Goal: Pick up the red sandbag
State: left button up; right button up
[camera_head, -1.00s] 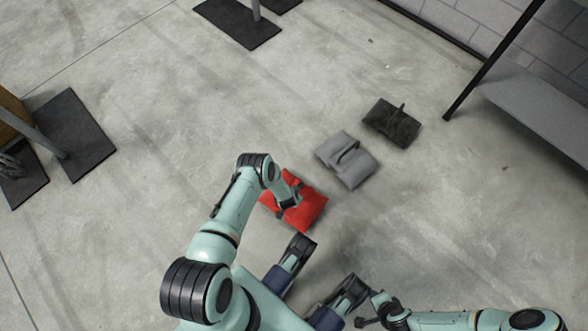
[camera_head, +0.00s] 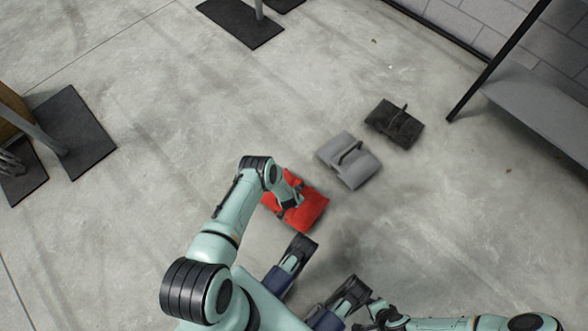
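The red sandbag (camera_head: 309,212) lies on the concrete floor in front of my base, in the middle of the head view. My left arm reaches over it, and my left gripper (camera_head: 290,207) is at the bag's middle, by its handle. The wrist hides part of the bag, and the fingers are too small and covered to show whether they are open or shut. My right gripper (camera_head: 362,325) is low in the view beside my base, well away from the bag. Its finger opening is not clear.
A grey sandbag (camera_head: 352,165) and a black sandbag (camera_head: 393,125) lie in a row up and right of the red one. A grey shelf (camera_head: 535,105) with a black post stands at the right. Dark base plates (camera_head: 72,130) lie at the left. Open floor surrounds the bags.

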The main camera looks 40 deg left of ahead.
pick_arm(q)
grip_shut()
jog(key=shift+d+f, duration=0.1)
jog(key=shift+d, duration=0.1)
dwell(1.3)
jog(key=shift+w+a+r, duration=0.1)
jog(key=shift+w+r, duration=0.1)
